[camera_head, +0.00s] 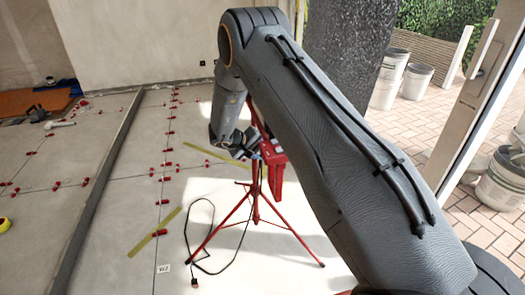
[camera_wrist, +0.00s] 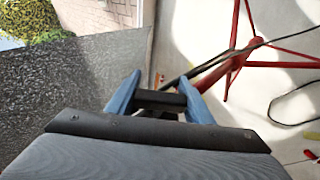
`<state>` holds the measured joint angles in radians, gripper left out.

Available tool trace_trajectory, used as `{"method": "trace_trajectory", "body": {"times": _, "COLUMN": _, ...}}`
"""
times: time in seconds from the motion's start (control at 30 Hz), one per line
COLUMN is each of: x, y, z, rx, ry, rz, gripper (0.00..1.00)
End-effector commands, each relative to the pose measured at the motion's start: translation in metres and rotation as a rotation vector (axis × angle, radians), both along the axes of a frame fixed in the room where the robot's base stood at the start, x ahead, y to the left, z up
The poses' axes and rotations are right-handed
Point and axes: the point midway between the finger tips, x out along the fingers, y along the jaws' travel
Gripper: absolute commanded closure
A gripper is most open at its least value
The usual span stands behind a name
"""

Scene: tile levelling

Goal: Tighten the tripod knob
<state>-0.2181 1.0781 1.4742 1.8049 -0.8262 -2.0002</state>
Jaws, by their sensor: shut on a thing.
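The red tripod (camera_head: 256,207) stands on the tiled floor with its legs spread. It also shows in the wrist view (camera_wrist: 236,62), at the upper right. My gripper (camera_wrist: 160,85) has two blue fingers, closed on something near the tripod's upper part. A dark piece shows between the fingers; I cannot tell whether it is the knob or part of the gripper. The knob itself cannot be made out clearly.
A black cable (camera_head: 207,228) loops on the floor beside the tripod's left leg. Red levelling clips (camera_head: 163,202) line the tile joints. A dark column (camera_head: 345,50) stands behind my arm. White buckets (camera_head: 416,80) are outside on the paving. Tiled floor at left is mostly open.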

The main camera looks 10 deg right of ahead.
Motion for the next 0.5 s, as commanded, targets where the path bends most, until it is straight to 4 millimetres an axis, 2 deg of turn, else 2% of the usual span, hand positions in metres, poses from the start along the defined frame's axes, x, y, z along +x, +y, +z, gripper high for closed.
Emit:
{"method": "trace_trajectory", "body": {"times": 0.07, "x": -0.0011, "y": -0.0002, "z": -0.0013, "rx": 0.0, "ry": 0.002, "rz": -0.001, "gripper": 0.76}}
{"method": "trace_trajectory", "body": {"times": 0.1, "x": -0.0011, "y": -0.0002, "z": -0.0013, "rx": 0.0, "ry": 0.002, "rz": -0.001, "gripper": 0.48}}
{"method": "trace_trajectory", "body": {"times": 0.2, "x": -0.0008, "y": -0.0001, "z": -0.0011, "rx": 0.0, "ry": 0.002, "rz": -0.001, "gripper": 0.34}}
{"method": "trace_trajectory", "body": {"times": 0.5, "x": -0.0009, "y": 0.0012, "z": 0.0006, "rx": 0.0, "ry": 0.001, "rz": 0.001, "gripper": 0.34}}
